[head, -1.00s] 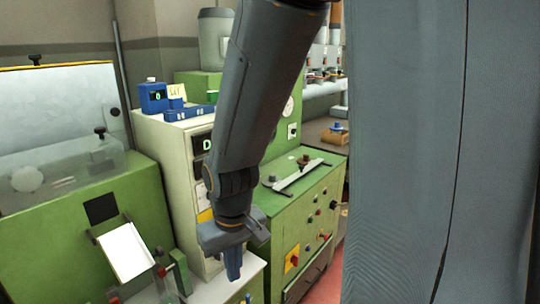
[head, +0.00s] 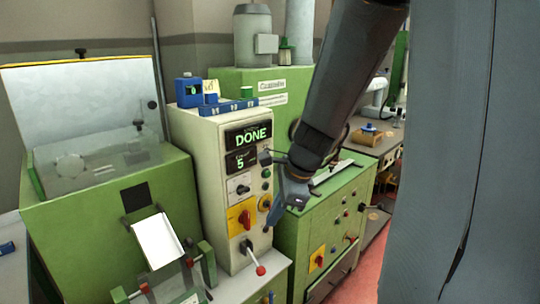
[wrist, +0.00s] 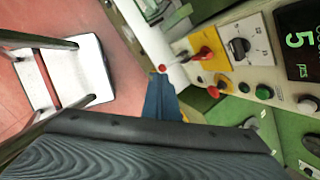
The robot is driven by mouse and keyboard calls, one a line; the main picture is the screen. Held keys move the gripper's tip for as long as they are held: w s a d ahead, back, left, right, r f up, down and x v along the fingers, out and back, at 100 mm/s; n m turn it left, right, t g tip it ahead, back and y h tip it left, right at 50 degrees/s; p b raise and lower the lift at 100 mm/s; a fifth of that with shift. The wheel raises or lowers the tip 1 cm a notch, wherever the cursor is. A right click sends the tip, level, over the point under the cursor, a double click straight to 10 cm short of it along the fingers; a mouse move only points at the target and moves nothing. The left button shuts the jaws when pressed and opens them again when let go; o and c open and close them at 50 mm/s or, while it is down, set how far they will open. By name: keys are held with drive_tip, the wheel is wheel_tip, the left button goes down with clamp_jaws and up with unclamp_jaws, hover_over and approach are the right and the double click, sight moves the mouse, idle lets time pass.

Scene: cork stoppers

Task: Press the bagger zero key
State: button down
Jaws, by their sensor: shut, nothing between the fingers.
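The bagger is a cream cabinet (head: 207,160) with a dark display reading DONE (head: 250,136) and a smaller one reading 5 (head: 240,160). Its front carries a column of small buttons: in the wrist view a white one (wrist: 307,104), a green one (wrist: 264,91) and a black one (wrist: 244,87). I cannot read which is the zero key. A red button on yellow (wrist: 213,91) lies further along. My gripper (head: 271,226) is shut and empty, pointing down by the panel's right edge. Its blue fingers (wrist: 160,95) show in the wrist view, apart from the small buttons.
A red rotary switch on yellow (head: 243,218) and a red-knobbed lever (head: 260,270) stick out of the bagger front. A green machine (head: 330,225) stands close on the right, another green one (head: 90,220) on the left. Red floor (head: 355,275) is open at lower right.

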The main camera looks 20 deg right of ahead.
drive_tip(key=w+d+r+m+t, duration=0.2)
drive_tip(key=w+d+r+m, duration=0.2)
drive_tip(key=m, duration=0.5)
drive_tip(key=w+d+r+m+t, duration=0.3)
drive_tip(key=w+d+r+m, duration=0.1)
drive_tip(key=d+m, duration=0.5)
drive_tip(key=shift+r+m, duration=0.2)
drive_tip(key=shift+m, duration=0.2)
drive_tip(key=shift+a, duration=0.1)
drive_tip(key=w+a, duration=0.3)
drive_tip(key=w, duration=0.5)
drive_tip(key=shift+w, duration=0.15)
drive_tip(key=shift+w, duration=0.1)
idle(0.6)
drive_tip(key=shift+w+a+p, duration=0.15)
drive_tip(key=shift+w+p, duration=0.15)
drive_tip(key=shift+p, duration=0.1)
